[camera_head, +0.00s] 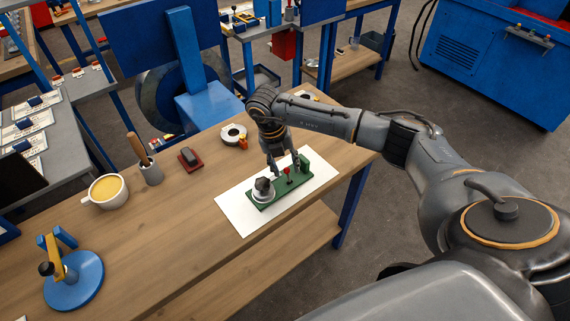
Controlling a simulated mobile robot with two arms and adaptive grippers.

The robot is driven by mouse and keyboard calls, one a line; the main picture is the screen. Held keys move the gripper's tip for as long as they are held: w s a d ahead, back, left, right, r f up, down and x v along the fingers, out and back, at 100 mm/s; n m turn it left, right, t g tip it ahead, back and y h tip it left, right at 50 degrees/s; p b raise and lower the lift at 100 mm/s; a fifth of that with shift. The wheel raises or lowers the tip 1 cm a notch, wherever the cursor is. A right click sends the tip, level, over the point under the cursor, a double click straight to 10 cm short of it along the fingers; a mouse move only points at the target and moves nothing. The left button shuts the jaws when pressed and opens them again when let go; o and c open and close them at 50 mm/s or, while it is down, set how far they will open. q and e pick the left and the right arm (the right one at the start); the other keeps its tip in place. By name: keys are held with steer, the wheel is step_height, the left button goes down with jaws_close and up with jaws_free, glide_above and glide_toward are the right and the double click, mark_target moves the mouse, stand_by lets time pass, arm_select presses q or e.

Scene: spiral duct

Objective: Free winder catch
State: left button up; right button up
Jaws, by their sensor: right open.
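A green winder base (277,203) lies on a white sheet (236,216) near the right end of the wooden table. A round metal part with a dark knob (262,187) sits on its left end. A small lever with a red tip (288,172), which looks like the catch, stands in its middle. A green upright block (304,163) stands at its right end. My right gripper (284,169) is open and points down over the base, with its fingertips close around the red-tipped lever. I cannot tell whether they touch it. My left gripper does not show.
On the wooden table (200,245) stand a mug of yellow liquid (105,190), a cup with a wooden-handled tool (150,171), a red-and-black block (190,159), a tape roll (233,134) and a blue round stand (75,280). A blue machine (190,80) stands behind.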

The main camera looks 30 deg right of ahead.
jaws_close()
steer(key=shift+w+f+b, duration=0.15)
steer(key=shift+b, duration=0.25)
steer(key=shift+w+g+b, duration=0.2)
steer(key=shift+g+b, duration=0.2)
jaws_free()
steer(key=shift+r, duration=0.2)
